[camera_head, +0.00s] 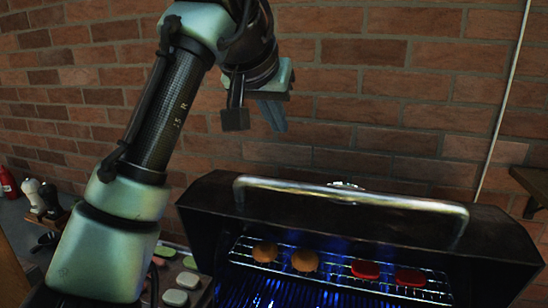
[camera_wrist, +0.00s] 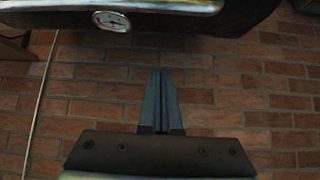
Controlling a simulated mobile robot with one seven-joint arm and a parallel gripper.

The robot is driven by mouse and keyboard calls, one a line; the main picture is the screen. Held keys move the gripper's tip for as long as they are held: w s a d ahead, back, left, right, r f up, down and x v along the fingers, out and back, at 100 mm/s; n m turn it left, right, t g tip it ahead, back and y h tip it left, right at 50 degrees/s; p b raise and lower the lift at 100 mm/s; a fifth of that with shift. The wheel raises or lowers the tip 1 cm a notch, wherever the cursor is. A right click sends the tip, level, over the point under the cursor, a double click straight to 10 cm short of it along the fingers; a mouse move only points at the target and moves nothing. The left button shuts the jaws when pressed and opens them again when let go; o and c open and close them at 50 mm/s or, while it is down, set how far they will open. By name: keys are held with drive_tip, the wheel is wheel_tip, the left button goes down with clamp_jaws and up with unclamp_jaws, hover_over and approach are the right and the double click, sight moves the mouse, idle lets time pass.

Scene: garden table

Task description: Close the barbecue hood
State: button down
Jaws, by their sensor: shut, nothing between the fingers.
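The barbecue hood (camera_head: 400,230) stands open, a dark cover with a long silver handle (camera_head: 340,194) along its front edge. In the wrist view part of the hood (camera_wrist: 215,22) shows upside down at the top, with its handle (camera_wrist: 170,5) and a round gauge (camera_wrist: 111,21). My gripper (camera_head: 272,118) is above and behind the hood, apart from it, at the upper left of the handle in the head view. Its fingers (camera_wrist: 162,88) are shut together with nothing between them, against the brick wall background.
Two brown patties (camera_head: 305,260) and two red ones (camera_head: 365,269) lie on the rack under the hood. Blue light glows from the grill grate (camera_head: 270,292). Several plates of food (camera_head: 175,297), shakers (camera_head: 49,196) and a red bottle (camera_head: 9,182) stand left. A brick wall (camera_head: 400,90) is behind.

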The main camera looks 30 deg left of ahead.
drive_tip(key=s+a+g, duration=0.1)
drive_tip(key=s+a, duration=0.1)
drive_tip(key=p, duration=0.3)
hover_over(268, 195)
drive_tip(key=w, duration=0.1)
drive_tip(key=shift+n, duration=0.3)
wheel_tip(268, 195, down, 7)
drive_tip(key=shift+w+a+f, duration=0.1)
drive_tip(key=shift+w+f, duration=0.05)
drive_tip(key=shift+f, duration=0.05)
drive_tip(key=shift+s+f, duration=0.45)
drive_tip(key=shift+s, duration=0.25)
drive_tip(key=shift+s+d+f+p, duration=0.2)
drive_tip(key=shift+s+d+p, duration=0.1)
drive_tip(key=shift+s, duration=0.25)
drive_tip(key=shift+s+d+f+p, duration=0.15)
drive_tip(key=shift+s+d+f, duration=0.1)
drive_tip(key=shift+s, duration=0.25)
drive_tip(key=shift+r, duration=0.1)
